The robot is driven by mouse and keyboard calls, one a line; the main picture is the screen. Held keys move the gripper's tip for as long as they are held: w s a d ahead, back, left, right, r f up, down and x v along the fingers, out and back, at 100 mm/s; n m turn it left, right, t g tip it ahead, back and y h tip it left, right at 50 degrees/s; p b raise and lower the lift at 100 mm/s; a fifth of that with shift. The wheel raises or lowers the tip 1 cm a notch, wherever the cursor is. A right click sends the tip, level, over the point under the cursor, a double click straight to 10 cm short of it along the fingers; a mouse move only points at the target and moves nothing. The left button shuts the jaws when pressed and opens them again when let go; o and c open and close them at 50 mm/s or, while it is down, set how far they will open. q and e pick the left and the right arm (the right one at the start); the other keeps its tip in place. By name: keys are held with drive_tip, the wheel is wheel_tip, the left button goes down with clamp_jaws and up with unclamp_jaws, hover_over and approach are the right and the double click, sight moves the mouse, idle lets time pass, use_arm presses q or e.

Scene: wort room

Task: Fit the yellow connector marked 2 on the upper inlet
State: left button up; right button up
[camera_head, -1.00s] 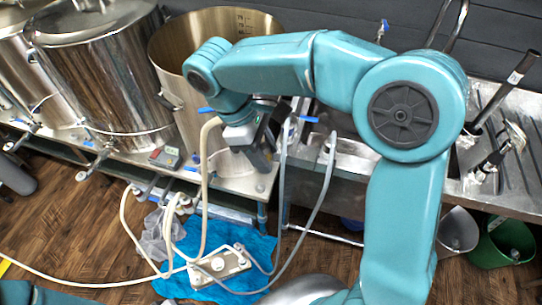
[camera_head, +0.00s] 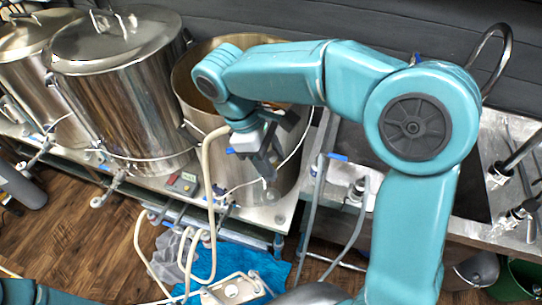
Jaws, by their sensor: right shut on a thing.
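My right gripper (camera_head: 266,160) hangs in front of the open steel kettle, its dark fingers pointing down. It is shut on the upper end of a cream-yellow hose (camera_head: 208,170), which arches up to it from below. The connector at that hose end is mostly hidden by the gripper, and no number 2 can be read. A small fitting block (camera_head: 231,291) with hoses lies at the bottom. I cannot tell which port is the upper inlet. My left arm shows only at the lower left; its gripper is out of view.
The open kettle (camera_head: 200,115) stands behind the gripper, with a lidded kettle (camera_head: 125,95) to its left. Grey hoses (camera_head: 312,205) with blue-handled fittings stand by the sink (camera_head: 468,185) at right. A blue cloth (camera_head: 262,262) lies on the wooden floor.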

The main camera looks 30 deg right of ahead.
drive_tip(key=shift+s+f, duration=0.2)
drive_tip(key=shift+f, duration=0.1)
wheel_tip(320, 180, down, 5)
drive_tip(key=b, duration=0.5)
drive_tip(key=shift+s+d+f+b, duration=0.15)
drive_tip(key=shift+d+f+b, duration=0.1)
drive_tip(key=shift+f+b, duration=0.25)
drive_tip(key=shift+f, duration=0.2)
drive_tip(key=shift+w+a, duration=0.15)
drive_tip(key=shift+w, duration=0.05)
drive_tip(key=shift+s, duration=0.15)
drive_tip(key=shift+p, duration=0.35)
drive_tip(key=shift+f, duration=0.1)
